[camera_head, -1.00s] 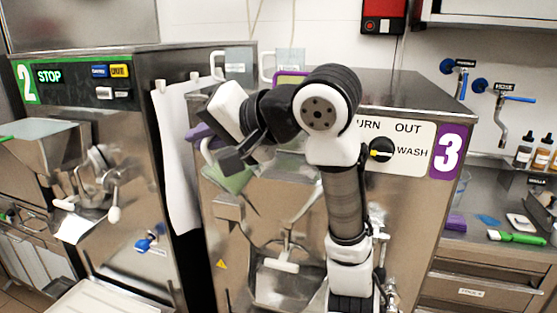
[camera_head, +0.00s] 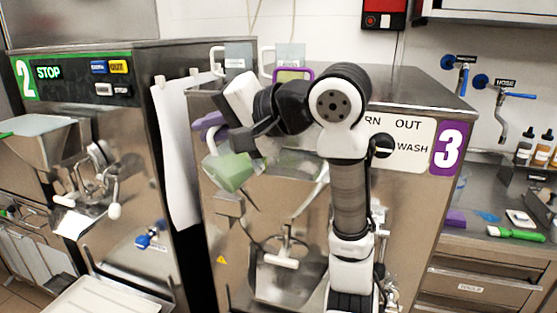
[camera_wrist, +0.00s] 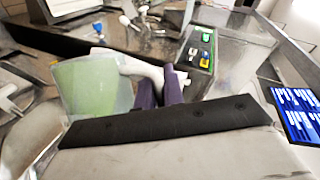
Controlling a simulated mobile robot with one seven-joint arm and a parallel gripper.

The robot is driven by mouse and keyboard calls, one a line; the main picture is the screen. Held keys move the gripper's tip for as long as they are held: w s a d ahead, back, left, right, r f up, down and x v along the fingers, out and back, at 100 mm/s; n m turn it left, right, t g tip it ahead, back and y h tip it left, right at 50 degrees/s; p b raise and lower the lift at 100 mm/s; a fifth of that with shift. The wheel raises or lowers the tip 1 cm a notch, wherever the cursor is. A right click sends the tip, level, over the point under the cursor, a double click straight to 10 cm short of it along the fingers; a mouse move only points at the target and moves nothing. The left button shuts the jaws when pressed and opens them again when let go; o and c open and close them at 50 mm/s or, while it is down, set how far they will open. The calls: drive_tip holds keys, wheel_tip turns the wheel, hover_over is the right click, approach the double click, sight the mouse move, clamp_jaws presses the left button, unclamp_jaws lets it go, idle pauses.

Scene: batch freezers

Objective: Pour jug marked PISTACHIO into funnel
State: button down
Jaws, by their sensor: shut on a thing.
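My gripper (camera_head: 212,125) has purple fingertips, which also show in the wrist view (camera_wrist: 160,88). It is shut on the white handle of a translucent jug (camera_head: 230,172) with green contents. In the wrist view the jug (camera_wrist: 88,88) is left of the fingertips, and no marking can be read on it. The jug is held up in front of machine 3, left of my arm, and looks tilted. A steel chute-like part (camera_head: 228,206) shows below it on the machine's front. I cannot tell whether this is the funnel; my arm and the jug hide part of that area.
Two labelled jugs (camera_head: 238,60) (camera_head: 290,58) stand on top of machine 3 (camera_head: 415,85), near a purple-rimmed item (camera_head: 293,74). Machine 2 (camera_head: 120,75) with its steel hopper (camera_head: 40,142) is at left. A counter with bottles and a green brush (camera_head: 515,234) is at right.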

drive_tip(key=shift+w+d+r, duration=0.15)
drive_tip(key=shift+w+r, duration=0.05)
drive_tip(key=shift+r, duration=0.2)
drive_tip(key=shift+m+y, duration=0.5)
drive_tip(key=shift+m, duration=0.3)
drive_tip(key=shift+w+d+r+p, duration=0.15)
drive_tip(key=shift+w+d+r, duration=0.2)
drive_tip(key=shift+w+d, duration=0.35)
drive_tip(key=shift+w+d+r+p, duration=0.15)
drive_tip(key=shift+w+d+r, duration=0.2)
drive_tip(key=shift+w+d, duration=0.3)
drive_tip(key=shift+w+r+m+g, duration=0.2)
drive_tip(key=shift+r+m+g, duration=0.1)
drive_tip(key=shift+m, duration=0.1)
drive_tip(key=shift+w+d+r+m+y, duration=0.4)
drive_tip(key=shift+y, duration=0.1)
drive_tip(key=shift+w+d+r+m+y, duration=0.4)
drive_tip(key=shift+w+d+m, duration=0.15)
drive_tip(key=shift+m, duration=0.05)
